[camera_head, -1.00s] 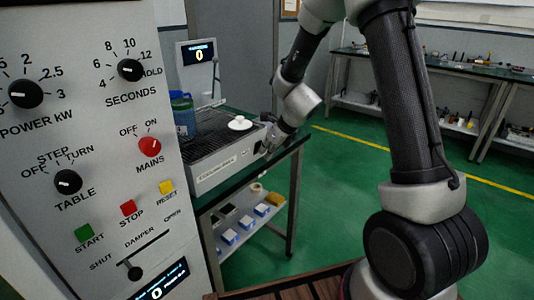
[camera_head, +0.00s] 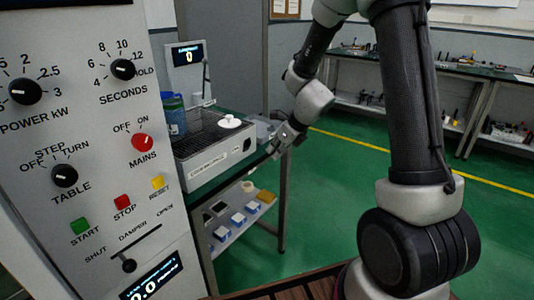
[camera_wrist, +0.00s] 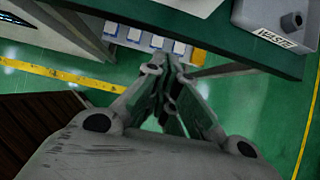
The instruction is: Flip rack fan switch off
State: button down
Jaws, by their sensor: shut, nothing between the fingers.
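The rack (camera_head: 205,165) is a white box with a dark mesh top, on the green-topped bench in the head view. A label is on its front face. A small dark fitting (camera_head: 247,145), which looks like the fan switch, is near the right end of that face; its position is too small to read. My gripper (camera_head: 274,150) is just right of the rack's end, apart from it. In the wrist view my gripper (camera_wrist: 178,65) has its fingers together and empty, over the bench edge and floor. The rack and switch are not seen in the wrist view.
A grey bin marked WASTE (camera_wrist: 275,22) stands on the bench (camera_wrist: 215,35). A white round piece (camera_head: 230,122) lies on the rack's mesh, with a blue container (camera_head: 174,115) beside it. The generator panel (camera_head: 90,150) fills the left. Green floor is clear to the right.

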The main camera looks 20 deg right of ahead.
jog(key=shift+s+d+r, duration=0.6)
jog(key=shift+s+r, duration=0.05)
jog(key=shift+s, duration=0.2)
jog(key=shift+s+d+r, duration=0.55)
jog(key=shift+s+r, duration=0.1)
jog(key=shift+s, duration=0.15)
jog(key=s+d+r+n+g, duration=0.1)
jog(key=s+r+n+g, duration=0.1)
jog(key=s+n, duration=0.65)
jog(key=s+d+r+n+g, duration=0.1)
jog(key=s+r+n+g, duration=0.1)
jog(key=s+n, duration=0.65)
jog(key=s+d+r+n+t+h, duration=0.3)
jog(key=s+d+r+n, duration=0.3)
jog(key=s+r+n, duration=0.4)
notch_tip(320, 180, up, 3)
jog(key=shift+s+d+f+n+h, duration=0.15)
jog(key=shift+s+d+n+h, duration=0.25)
jog(key=shift+n, duration=0.5)
